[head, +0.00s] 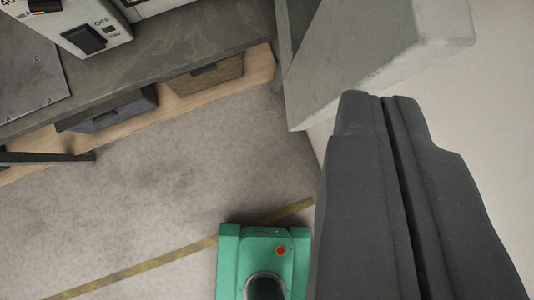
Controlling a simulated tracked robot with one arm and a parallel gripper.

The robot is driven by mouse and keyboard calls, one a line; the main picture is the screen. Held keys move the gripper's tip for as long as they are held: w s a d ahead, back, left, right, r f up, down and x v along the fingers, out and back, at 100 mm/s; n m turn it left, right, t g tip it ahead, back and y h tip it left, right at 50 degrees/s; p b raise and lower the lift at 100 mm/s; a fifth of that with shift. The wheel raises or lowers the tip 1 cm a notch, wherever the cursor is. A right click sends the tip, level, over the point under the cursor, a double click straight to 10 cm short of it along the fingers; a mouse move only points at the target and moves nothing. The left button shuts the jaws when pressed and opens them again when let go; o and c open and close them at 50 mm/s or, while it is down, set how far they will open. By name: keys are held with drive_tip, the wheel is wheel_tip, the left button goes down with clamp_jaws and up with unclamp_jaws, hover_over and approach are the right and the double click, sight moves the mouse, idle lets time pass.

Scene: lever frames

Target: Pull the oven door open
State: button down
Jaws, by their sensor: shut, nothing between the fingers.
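My gripper (380,97) is large at the right of the head view, its two dark grey fingers pressed together with only a thin line between them. It is shut and holds nothing. No oven door or handle can be made out in this view. The fingertips lie in the picture just below a pale grey block-like structure (375,55); I cannot tell whether they touch it.
A grey workbench (170,60) runs along the upper left, with a white switch box (98,28) on it. A dark bin (110,108) and a brown bin (205,75) sit on the shelf below. Open floor (150,190) carries a yellow-black stripe (150,264). A pale wall stands at right.

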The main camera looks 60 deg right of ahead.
drive_tip(key=w+a+f+g+h+p, duration=0.1)
drive_tip(key=a+f+g+h, duration=0.3)
drive_tip(key=f, duration=1)
drive_tip(key=y+p, duration=0.1)
drive_tip(key=y, duration=0.1)
approach(316, 99)
wheel_tip(316, 99, down, 4)
drive_tip(key=a, duration=0.2)
drive_tip(key=shift+n+t, duration=0.3)
drive_tip(key=shift+t, duration=0.1)
drive_tip(key=shift+w+d+p, duration=0.15)
drive_tip(key=shift+w+d, duration=0.1)
drive_tip(key=shift+d, duration=0.4)
drive_tip(key=shift+w+d+p, duration=0.1)
drive_tip(key=shift+w+d, duration=0.1)
drive_tip(key=shift+d, duration=0.45)
drive_tip(key=shift+w+d+p, duration=0.15)
drive_tip(key=shift+w+d, duration=0.1)
drive_tip(key=shift+d, duration=0.4)
